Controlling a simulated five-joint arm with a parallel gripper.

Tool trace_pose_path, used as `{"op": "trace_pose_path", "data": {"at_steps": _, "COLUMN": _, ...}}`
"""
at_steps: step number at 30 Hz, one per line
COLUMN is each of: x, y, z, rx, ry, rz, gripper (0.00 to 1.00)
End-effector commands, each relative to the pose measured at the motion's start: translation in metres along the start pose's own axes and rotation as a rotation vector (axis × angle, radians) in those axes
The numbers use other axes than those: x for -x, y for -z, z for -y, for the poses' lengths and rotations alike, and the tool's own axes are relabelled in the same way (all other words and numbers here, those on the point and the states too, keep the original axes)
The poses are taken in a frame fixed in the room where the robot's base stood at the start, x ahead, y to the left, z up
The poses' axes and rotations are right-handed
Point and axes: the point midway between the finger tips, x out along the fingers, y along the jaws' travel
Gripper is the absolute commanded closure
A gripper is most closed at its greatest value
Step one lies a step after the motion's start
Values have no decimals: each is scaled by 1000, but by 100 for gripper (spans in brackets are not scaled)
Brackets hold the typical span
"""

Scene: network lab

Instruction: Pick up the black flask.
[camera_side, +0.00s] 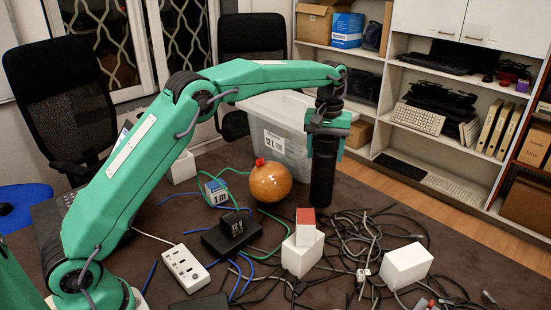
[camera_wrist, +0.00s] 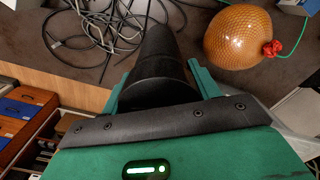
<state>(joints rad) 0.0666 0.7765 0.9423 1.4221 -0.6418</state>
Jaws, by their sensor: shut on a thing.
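The black flask (camera_side: 322,178) is a tall dark cylinder standing upright at the far right part of the table in the side view. My gripper (camera_side: 327,139) is above it, pointing down, with its green jaws around the flask's upper part. In the wrist view the flask (camera_wrist: 158,65) lies between the two green fingers of my gripper (camera_wrist: 158,88), which are shut on it. The flask's lower end seems to be at the table top; I cannot tell whether it touches.
An orange ball-like thing with a red tie (camera_side: 270,182) sits just left of the flask. A clear storage box (camera_side: 270,128) is behind. Tangled black cables (camera_side: 365,240), white boxes (camera_side: 406,265) and a power strip (camera_side: 187,268) crowd the front.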

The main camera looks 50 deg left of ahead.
Motion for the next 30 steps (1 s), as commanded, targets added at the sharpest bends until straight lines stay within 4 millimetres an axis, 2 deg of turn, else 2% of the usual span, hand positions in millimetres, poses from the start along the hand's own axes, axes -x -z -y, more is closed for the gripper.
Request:
{"op": "trace_pose_path", "data": {"at_steps": 12, "x": 40, "y": -61, "z": -26, "rx": -5, "ry": -4, "rz": -4, "gripper": 100}}
{"op": "trace_pose_path", "data": {"at_steps": 18, "x": 56, "y": -85, "z": -36, "rx": -4, "ry": -3, "rz": -3, "gripper": 100}}
{"op": "trace_pose_path", "data": {"at_steps": 24, "x": 64, "y": -98, "z": -42, "rx": -3, "ry": -3, "rz": -2, "gripper": 100}}
{"op": "trace_pose_path", "data": {"at_steps": 30, "x": 67, "y": -102, "z": -43, "rx": -2, "ry": -2, "rz": -2, "gripper": 100}}
